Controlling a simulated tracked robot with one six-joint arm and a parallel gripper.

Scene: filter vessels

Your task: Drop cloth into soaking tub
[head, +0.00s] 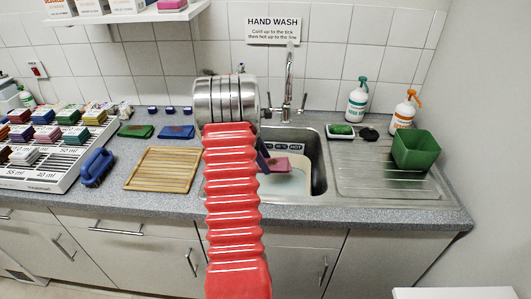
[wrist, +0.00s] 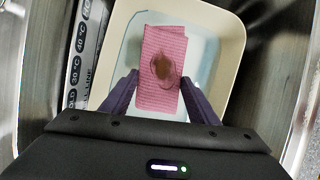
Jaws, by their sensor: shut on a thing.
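A folded pink cloth (wrist: 163,45) with a brown stain lies between the two dark fingers of my gripper (wrist: 160,78) in the wrist view. My gripper is shut on it. A cream tub (wrist: 238,45) with pale blue liquid is below the cloth, inside the metal sink. In the head view the cloth (head: 281,164) shows at the sink, beside my dark gripper (head: 263,160). My red arm hides the sink's left part and much of the tub. I cannot tell whether the cloth touches the liquid.
A temperature scale (wrist: 82,50) runs along the tub's left side. A steel tap (head: 288,90) stands behind the sink. A green box (head: 415,152) and two pump bottles are at the right. A wooden rack (head: 162,170), a blue brush (head: 96,167) and a tray of coloured cloths are at the left.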

